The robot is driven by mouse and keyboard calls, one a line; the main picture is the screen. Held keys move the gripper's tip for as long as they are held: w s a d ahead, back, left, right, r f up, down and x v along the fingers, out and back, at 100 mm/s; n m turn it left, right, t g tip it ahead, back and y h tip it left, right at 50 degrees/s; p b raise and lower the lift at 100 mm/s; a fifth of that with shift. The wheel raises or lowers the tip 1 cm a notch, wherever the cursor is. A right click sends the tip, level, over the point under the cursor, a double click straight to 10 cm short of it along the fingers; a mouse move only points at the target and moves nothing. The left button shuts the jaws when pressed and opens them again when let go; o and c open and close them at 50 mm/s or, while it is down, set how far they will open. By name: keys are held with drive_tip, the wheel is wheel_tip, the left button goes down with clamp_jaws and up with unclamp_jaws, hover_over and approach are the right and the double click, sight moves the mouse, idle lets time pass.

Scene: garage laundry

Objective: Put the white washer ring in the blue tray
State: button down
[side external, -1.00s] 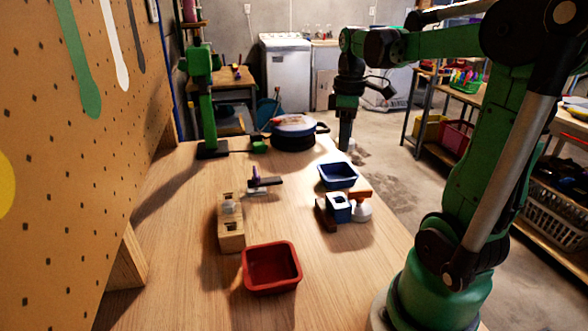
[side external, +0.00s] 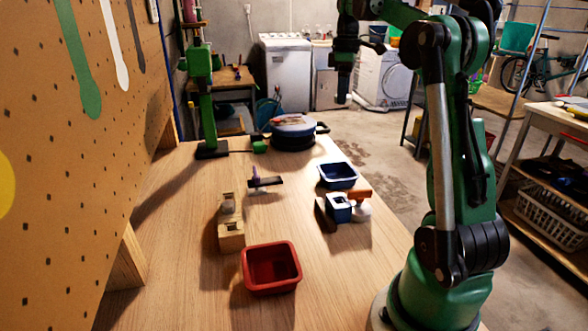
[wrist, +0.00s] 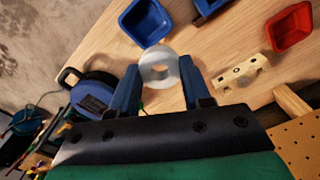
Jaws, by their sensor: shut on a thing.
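The white washer ring (wrist: 172,66) sits between the two blue fingers of my gripper (wrist: 158,72) in the wrist view. In the side external view my gripper (side external: 343,92) hangs high beyond the table's right edge, and the ring cannot be made out there. The blue tray (side external: 338,184) stands on the table near its right edge, with an empty-looking inside.
A red tray (side external: 271,287) stands at the table's front. A wooden block with holes (side external: 231,236) lies left of centre. A blue block (side external: 339,208) and small pieces crowd the blue tray's near side. A dark round pan-like object (side external: 293,138) stands at the far end.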

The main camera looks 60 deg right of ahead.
drive_tip(key=d+f, duration=0.2)
drive_tip(key=d, duration=0.1)
approach(337, 171)
drive_tip(key=a+f, duration=0.1)
drive_tip(key=f, duration=0.1)
drive_tip(key=s+a+f, duration=0.1)
drive_tip(key=f, duration=0.2)
drive_tip(key=a+f, duration=0.1)
drive_tip(key=f, duration=0.1)
drive_tip(key=shift+s+a+f, duration=0.2)
drive_tip(key=shift+s+a, duration=0.05)
drive_tip(key=shift+a, duration=0.1)
drive_tip(key=shift+f, duration=0.15)
drive_tip(key=c, duration=0.7)
unclamp_jaws()
drive_tip(key=shift+o, duration=0.2)
